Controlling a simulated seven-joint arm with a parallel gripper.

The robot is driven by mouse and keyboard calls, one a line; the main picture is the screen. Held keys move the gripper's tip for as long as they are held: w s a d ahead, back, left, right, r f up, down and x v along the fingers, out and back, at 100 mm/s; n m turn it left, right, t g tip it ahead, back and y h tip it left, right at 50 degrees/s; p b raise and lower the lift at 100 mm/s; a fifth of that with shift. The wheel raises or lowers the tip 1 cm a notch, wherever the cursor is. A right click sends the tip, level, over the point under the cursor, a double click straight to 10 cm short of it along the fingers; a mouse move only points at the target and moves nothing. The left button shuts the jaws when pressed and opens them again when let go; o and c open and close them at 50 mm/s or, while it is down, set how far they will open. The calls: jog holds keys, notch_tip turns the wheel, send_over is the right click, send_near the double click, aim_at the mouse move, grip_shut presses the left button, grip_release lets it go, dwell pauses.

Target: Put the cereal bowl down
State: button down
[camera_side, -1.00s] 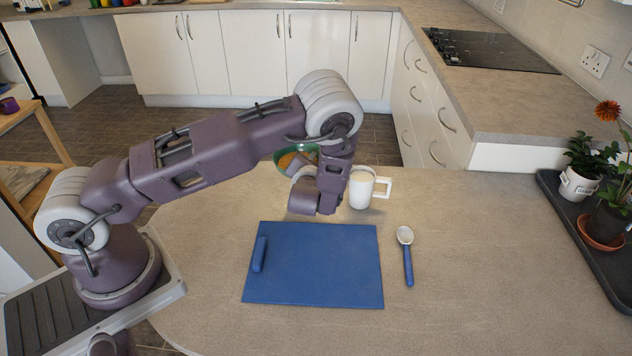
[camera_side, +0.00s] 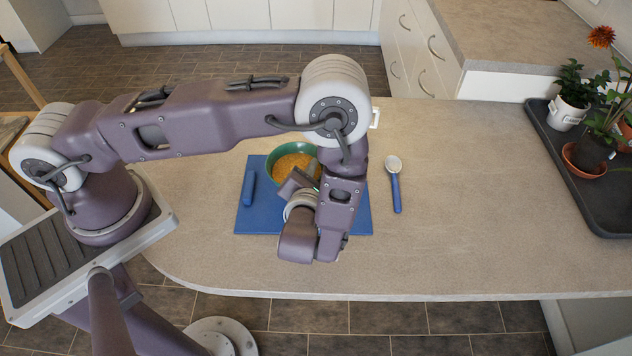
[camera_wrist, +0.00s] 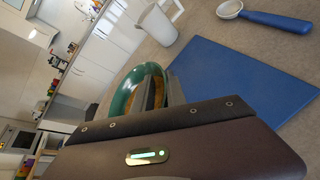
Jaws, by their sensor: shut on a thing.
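The cereal bowl (camera_side: 272,157) is green with orange-brown cereal in it. In the side view it shows over the back part of the blue board (camera_side: 245,218). My gripper (camera_side: 310,178) is shut on the bowl's near right rim, and my wrist hides part of the bowl and board. I cannot tell whether the bowl's base touches the board. In the wrist view the bowl's green rim (camera_wrist: 124,92) shows beyond my gripper (camera_wrist: 174,92), with the blue board (camera_wrist: 235,75) to its right.
A spoon with a blue handle (camera_side: 396,192) lies right of the board. The white mug (camera_wrist: 158,24) is mostly hidden behind my arm in the side view. Potted plants stand on a dark tray (camera_side: 585,185) at the far right. The counter right of the spoon is clear.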

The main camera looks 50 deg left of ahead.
jog(key=shift+f, duration=1.8)
jog(key=shift+f, duration=0.1)
jog(key=c, duration=1.4)
grip_release()
jog(key=shift+o, duration=0.2)
